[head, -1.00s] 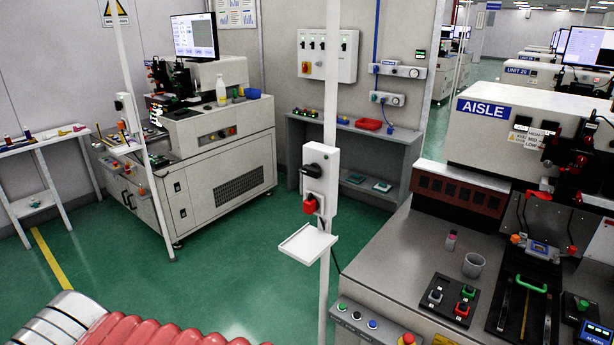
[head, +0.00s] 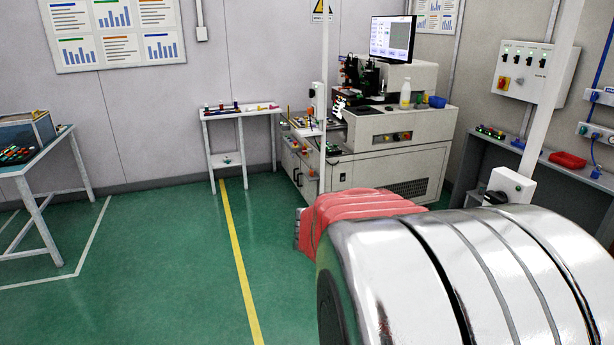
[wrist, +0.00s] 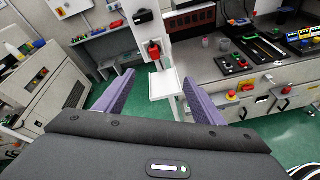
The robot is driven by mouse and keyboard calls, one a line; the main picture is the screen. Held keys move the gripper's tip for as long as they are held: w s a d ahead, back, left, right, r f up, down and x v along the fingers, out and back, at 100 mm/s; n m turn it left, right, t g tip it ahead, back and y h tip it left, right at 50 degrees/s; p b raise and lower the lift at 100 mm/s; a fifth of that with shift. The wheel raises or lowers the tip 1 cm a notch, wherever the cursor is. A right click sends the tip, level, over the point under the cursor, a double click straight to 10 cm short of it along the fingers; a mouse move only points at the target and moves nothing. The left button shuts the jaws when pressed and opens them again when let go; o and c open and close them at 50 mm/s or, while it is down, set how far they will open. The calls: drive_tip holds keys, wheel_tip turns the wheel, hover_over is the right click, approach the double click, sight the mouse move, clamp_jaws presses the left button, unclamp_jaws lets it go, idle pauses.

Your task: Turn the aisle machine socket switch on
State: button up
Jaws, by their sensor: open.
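The socket switch box (wrist: 165,32) is white and fixed on a white post, with a black rotary knob (wrist: 143,16) and a red plug (wrist: 154,50) below it. In the head view only the top of the box (head: 514,184) shows; my arm hides the rest. The knob's setting is too small to tell. My gripper (wrist: 159,78) is open and empty, its two purple fingers apart. The box lies beyond and above the fingertips in the wrist view, not touched.
The aisle machine's bench (wrist: 205,68) stands right of the post, with buttons and a red emergency stop (wrist: 231,96). Another machine (head: 385,150) stands behind. Green floor (head: 150,270) is open at left.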

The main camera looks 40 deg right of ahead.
sight(492, 201)
drive_tip(key=d+r+n+h, duration=0.1)
drive_tip(key=d+n, duration=0.1)
drive_tip(key=d, duration=0.2)
drive_tip(key=s+d+r+n+g+h, duration=0.1)
drive_tip(key=d+n+h, duration=0.1)
drive_tip(key=d, duration=0.3)
drive_tip(key=shift+s+d+r+n+h, duration=0.25)
drive_tip(key=shift+s+r+n+h, duration=0.05)
drive_tip(key=shift+r, duration=0.1)
drive_tip(key=x, duration=1.4)
drive_tip(key=shift+s+a+r, duration=0.1)
drive_tip(key=shift+s+a, duration=0.05)
drive_tip(key=shift+s, duration=0.05)
drive_tip(key=shift+c, duration=0.2)
drive_tip(key=c, duration=0.9)
drive_tip(key=shift+a, duration=0.15)
drive_tip(key=shift+c, duration=0.5)
